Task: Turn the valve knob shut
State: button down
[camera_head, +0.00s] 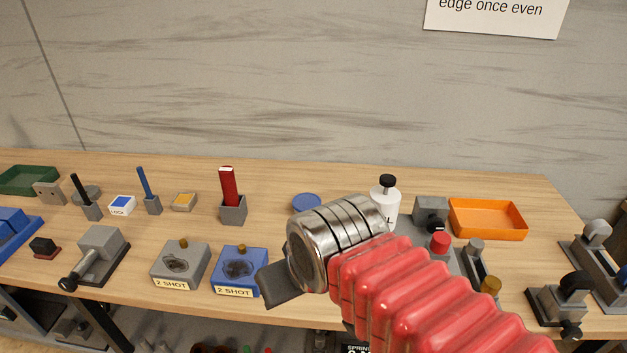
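My arm, with a red ribbed sleeve and a steel collar, reaches in from the lower right. A dark grey piece of my gripper (282,284) shows beyond the collar, beside the blue "2 SHOT" box (240,272). My fingertips are not clear, so I cannot tell whether it is open or shut. No part is clearly marked as the valve knob. Candidates are a black knob (431,228) on a grey block, a red round cap (440,242) and a brass-coloured knob (490,286), all right of my arm. My arm partly hides the grey fixture (465,265) under them.
A white bottle (387,196) and an orange tray (487,219) stand behind and right of my arm. A grey "2 SHOT" box (180,266) and a lever fixture (100,256) stand left. Black-knobbed fixtures (556,302) stand far right. Bare wood shows along the back.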

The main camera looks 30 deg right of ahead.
aim_at(434, 223)
jog(key=z, duration=0.4)
jog(key=k, duration=1.05)
jog(key=z, duration=0.75)
jog(key=i, duration=1)
